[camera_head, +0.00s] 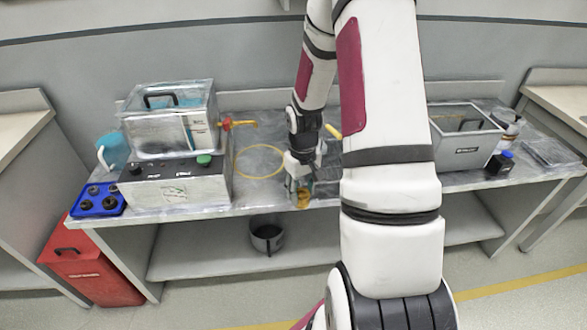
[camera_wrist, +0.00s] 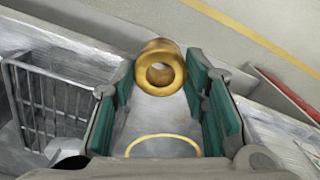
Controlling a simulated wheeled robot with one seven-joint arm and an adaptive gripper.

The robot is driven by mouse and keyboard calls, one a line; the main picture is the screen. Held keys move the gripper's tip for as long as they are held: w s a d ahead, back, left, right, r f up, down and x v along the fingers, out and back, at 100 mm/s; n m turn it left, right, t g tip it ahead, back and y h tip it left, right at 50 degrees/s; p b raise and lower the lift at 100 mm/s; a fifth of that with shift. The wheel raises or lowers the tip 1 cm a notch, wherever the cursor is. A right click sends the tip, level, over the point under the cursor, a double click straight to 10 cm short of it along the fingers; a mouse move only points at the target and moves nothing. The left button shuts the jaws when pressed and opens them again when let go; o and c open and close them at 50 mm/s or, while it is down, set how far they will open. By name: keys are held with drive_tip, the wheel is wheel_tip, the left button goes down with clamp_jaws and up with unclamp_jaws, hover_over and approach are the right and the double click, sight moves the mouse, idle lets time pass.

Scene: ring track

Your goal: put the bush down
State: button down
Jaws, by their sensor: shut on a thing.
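The bush is a short golden ring with a hole through it. In the wrist view the bush (camera_wrist: 160,66) sits at the tips of my gripper (camera_wrist: 166,82), between the two green-padded fingers, which are shut on it. In the head view my gripper (camera_head: 299,186) is low at the front of the workbench, and the bush (camera_head: 303,198) shows at its end near the front edge. I cannot tell whether it touches the surface. A yellow ring (camera_head: 236,161) lies on the bench to the left of my gripper.
A clear tank (camera_head: 172,130) stands on a control box (camera_head: 174,191) at the left, beside a blue tray (camera_head: 119,206) of dark parts. A grey bin (camera_head: 464,151) is at the right. A dark pot (camera_head: 267,238) sits on the lower shelf. A wire basket (camera_wrist: 52,97) shows in the wrist view.

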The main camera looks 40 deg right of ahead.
drive_tip(key=w, duration=0.8)
drive_tip(key=w+f, duration=0.1)
drive_tip(key=w, duration=0.3)
drive_tip(key=shift+f, duration=1.8)
drive_tip(key=shift+f, duration=0.1)
drive_tip(key=c, duration=1)
unclamp_jaws()
drive_tip(key=shift+o, duration=0.2)
